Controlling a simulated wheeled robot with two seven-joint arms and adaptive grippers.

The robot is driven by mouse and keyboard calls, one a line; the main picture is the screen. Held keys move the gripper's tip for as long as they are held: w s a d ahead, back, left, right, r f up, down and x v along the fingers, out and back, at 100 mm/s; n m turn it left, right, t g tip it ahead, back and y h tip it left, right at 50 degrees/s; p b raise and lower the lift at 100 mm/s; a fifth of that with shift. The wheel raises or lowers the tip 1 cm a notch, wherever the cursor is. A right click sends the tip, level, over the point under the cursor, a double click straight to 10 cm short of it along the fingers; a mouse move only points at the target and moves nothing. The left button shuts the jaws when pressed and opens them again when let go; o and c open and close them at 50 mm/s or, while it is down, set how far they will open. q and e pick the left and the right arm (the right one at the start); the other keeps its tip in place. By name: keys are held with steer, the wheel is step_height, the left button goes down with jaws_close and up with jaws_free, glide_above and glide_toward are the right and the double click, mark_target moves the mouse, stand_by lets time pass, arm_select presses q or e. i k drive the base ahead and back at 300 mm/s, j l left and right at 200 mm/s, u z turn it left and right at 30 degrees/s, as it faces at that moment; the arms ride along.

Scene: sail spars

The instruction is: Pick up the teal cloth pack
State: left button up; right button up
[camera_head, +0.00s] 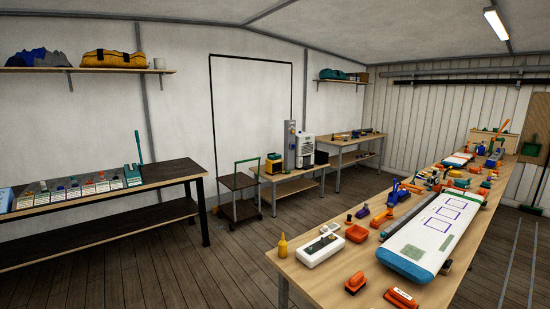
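A rounded teal bundle (333,74), which looks like the teal cloth pack, lies on a small wall shelf (343,82) at the back, right of centre. It is small and far away, so its folds and straps cannot be made out. A brown box-like thing sits to its right on the same shelf. Neither of my grippers shows in this view.
A long workbench (310,278) on the right carries a white board (430,232) with a teal end and many small tools. A trolley (239,190) and low table (290,178) stand mid-room. A dark-topped bench (170,172) lines the left wall. Open plank floor (180,255) lies between.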

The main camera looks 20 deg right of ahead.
mark_target(275, 157)
steer(key=i+u, duration=0.15)
steer(key=i, duration=0.55)
steer(key=i+l+u, duration=0.2)
steer(key=i, duration=0.5)
steer(key=i+j+u, duration=0.1)
steer(key=i, duration=0.7)
steer(key=i+z, duration=0.3)
steer(key=i, duration=0.5)
steer(key=i+z, duration=0.3)
steer(key=i+j+z, duration=0.1)
steer(key=i+z, duration=0.25)
steer(key=i, duration=0.2)
steer(key=i+z, duration=0.25)
steer(key=i, duration=0.25)
steer(key=i+z, duration=0.25)
steer(key=i, duration=0.2)
steer(key=i+z, duration=0.25)
steer(key=i, duration=0.25)
steer(key=i+j+z, duration=0.1)
steer(key=i+z, duration=0.2)
steer(key=i, duration=0.25)
